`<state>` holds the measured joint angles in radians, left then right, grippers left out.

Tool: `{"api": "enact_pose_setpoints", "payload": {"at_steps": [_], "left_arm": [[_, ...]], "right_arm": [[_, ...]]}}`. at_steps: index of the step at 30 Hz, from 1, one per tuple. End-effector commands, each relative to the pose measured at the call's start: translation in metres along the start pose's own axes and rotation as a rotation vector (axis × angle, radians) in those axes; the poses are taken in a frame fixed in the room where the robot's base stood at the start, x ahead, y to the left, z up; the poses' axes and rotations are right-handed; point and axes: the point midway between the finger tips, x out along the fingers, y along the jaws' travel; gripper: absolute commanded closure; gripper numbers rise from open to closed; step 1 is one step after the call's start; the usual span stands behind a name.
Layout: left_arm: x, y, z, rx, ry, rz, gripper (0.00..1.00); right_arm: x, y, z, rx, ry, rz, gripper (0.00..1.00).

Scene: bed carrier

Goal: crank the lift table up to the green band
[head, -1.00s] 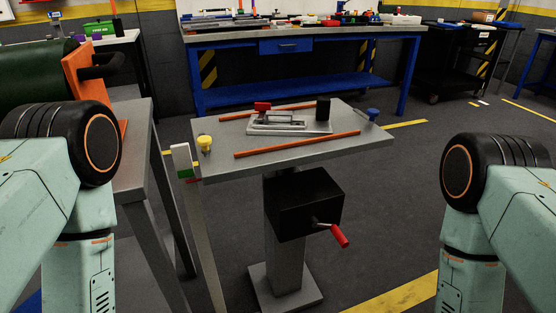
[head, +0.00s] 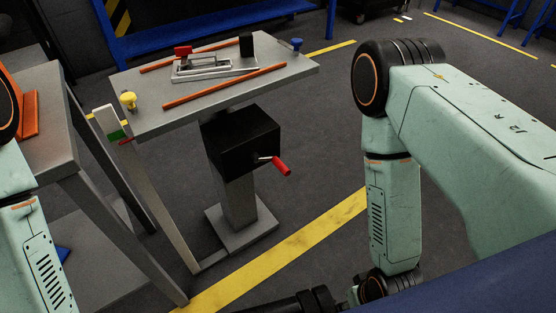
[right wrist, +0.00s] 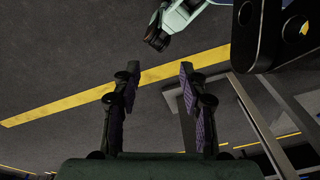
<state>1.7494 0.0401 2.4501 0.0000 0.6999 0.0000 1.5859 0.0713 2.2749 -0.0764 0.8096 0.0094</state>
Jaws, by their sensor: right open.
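The lift table (head: 215,98) is a grey top on a column with a black box (head: 240,143). The crank, with a red handle (head: 281,166), sticks out of the box's right side and points down to the right. A pale upright post (head: 140,195) stands by the table's left corner; its green band (head: 116,132) is near its top, close to the tabletop's edge, with red just below. My right gripper shows in the right wrist view (right wrist: 158,88), open and empty, with floor between its fingers. It is apart from the crank. My left gripper is not in view.
A grey bench (head: 50,130) stands close on the left. On the lift table lie two orange rods, a grey fixture (head: 215,68), a yellow knob (head: 128,100) and a blue knob (head: 296,44). A blue workbench (head: 200,35) is behind. Floor right of the column is open.

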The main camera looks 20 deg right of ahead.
Motion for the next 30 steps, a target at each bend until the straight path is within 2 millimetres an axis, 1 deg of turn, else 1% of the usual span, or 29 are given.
{"api": "enact_pose_setpoints", "payload": {"at_steps": [1, 2, 3, 5, 6, 7, 8, 9, 11, 12, 14, 15, 18, 21, 24, 26, 30], "left_arm": [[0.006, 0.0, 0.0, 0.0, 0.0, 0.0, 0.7], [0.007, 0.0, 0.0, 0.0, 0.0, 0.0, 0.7], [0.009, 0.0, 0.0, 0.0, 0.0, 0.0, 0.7], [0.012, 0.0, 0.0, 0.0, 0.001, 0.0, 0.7], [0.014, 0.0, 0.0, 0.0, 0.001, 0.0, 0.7], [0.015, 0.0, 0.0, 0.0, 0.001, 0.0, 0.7], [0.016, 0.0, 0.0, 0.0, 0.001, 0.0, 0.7], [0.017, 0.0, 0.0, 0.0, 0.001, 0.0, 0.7], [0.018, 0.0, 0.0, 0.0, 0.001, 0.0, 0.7], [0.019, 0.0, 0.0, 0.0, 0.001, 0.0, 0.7], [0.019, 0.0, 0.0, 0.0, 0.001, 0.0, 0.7], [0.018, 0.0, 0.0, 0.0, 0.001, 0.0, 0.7], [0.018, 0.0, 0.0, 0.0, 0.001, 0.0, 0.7], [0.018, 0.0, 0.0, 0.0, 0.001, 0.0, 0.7], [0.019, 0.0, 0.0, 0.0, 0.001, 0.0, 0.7], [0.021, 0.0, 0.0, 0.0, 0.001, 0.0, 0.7], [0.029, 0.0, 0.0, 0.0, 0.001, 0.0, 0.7]], "right_arm": [[0.02, -0.001, -0.023, -0.008, 0.086, -0.018, 0.57], [0.029, -0.002, -0.04, -0.013, 0.149, -0.031, 0.57], [0.039, -0.004, -0.063, -0.019, 0.237, -0.051, 0.57], [0.049, -0.008, -0.1, -0.029, 0.377, -0.086, 0.57], [0.052, -0.011, -0.125, -0.036, 0.476, -0.112, 0.57], [0.053, -0.013, -0.143, -0.039, 0.548, -0.133, 0.57], [0.051, -0.016, -0.162, -0.044, 0.624, -0.156, 0.57], [0.046, -0.02, -0.185, -0.051, 0.725, -0.188, 0.57], [0.034, -0.026, -0.218, -0.06, 0.873, -0.241, 0.57], [0.022, -0.03, -0.237, -0.065, 0.966, -0.276, 0.57], [0.003, -0.036, -0.261, -0.072, 1.091, -0.33, 0.57], [-0.011, -0.039, -0.274, -0.076, 1.164, -0.363, 0.57], [-0.038, -0.045, -0.289, -0.077, 1.288, -0.431, 0.57], [-0.051, -0.048, -0.292, -0.068, 1.344, -0.468, 0.57], [-0.056, -0.049, -0.295, -0.059, 1.363, -0.481, 0.57], [-0.055, -0.051, -0.3, -0.059, 1.363, -0.483, 0.57], [-0.051, -0.058, -0.318, -0.059, 1.364, -0.482, 0.57]]}}
